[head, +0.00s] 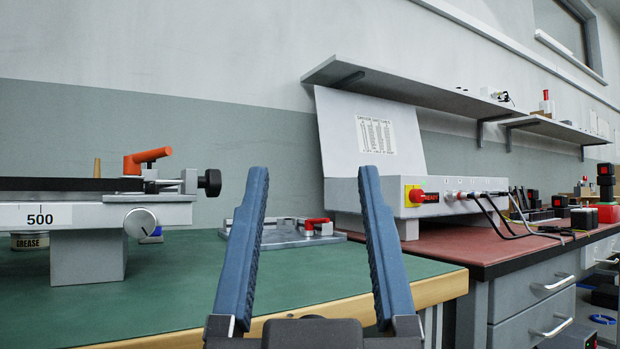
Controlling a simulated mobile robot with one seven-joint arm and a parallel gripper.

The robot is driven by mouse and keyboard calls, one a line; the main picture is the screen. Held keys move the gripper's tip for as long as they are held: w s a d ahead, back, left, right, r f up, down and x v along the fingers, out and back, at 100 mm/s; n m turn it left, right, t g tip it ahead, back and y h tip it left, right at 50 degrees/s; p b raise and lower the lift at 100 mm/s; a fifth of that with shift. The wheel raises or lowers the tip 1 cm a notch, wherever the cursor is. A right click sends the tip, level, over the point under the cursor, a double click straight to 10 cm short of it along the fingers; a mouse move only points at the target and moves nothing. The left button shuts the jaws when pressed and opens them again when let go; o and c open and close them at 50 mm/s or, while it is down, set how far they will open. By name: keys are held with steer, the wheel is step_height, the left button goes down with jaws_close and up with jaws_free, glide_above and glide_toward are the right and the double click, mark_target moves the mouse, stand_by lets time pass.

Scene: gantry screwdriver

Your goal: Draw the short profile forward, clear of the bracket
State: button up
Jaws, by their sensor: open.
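My gripper (313,172) is open and empty, its two blue fingers pointing up and away in the middle of the head view. Between and behind the fingers, a grey plate fixture (285,236) with a red-handled clamp (315,222) lies on the green bench top. The fingers hide parts of it. I cannot make out a short profile or its bracket with certainty in this view.
At left on the green bench (190,280) stands a grey rail marked 500 (85,214) with an orange lever (147,159) and black knob (209,182). A grease tin (30,241) sits beneath. At right, a control box (415,198) stands on a red bench (480,244), below a shelf (420,92).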

step_height(320, 180, up, 30)
steer(key=p, duration=2.9)
steer(key=shift+r, duration=0.25)
